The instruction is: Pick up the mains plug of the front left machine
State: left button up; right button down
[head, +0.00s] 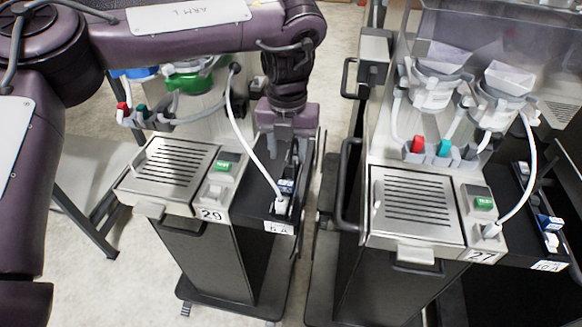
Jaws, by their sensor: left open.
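The front left machine (170,165), labelled 29, has a ribbed metal top and a narrow black side shelf. Its white mains plug (282,205) is at the front end of that shelf, by a small blue part (286,186). A white cable (243,135) runs from the plug up to the machine's back. I cannot tell whether the plug is seated in a socket. My left gripper (287,158) points down above the shelf, behind the plug and apart from it. It is open; its fingers partly hide the shelf's rear. My right gripper is not in view.
A similar machine (420,210), labelled 27, stands at the right with its own white cable and side shelf. A dark handle (347,185) juts into the narrow gap between the machines. Green switches (223,166) sit on the tops. Pale floor lies in front.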

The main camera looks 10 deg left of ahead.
aim_at(291, 163)
pick_arm(q)
jog(key=f, duration=0.4)
jog(key=shift+w+d+f, duration=0.1)
jog(key=shift+w+d, duration=0.1)
jog(key=shift+w, duration=0.15)
jog(key=shift+f, duration=0.35)
jog(key=c, duration=0.9)
grip_shut()
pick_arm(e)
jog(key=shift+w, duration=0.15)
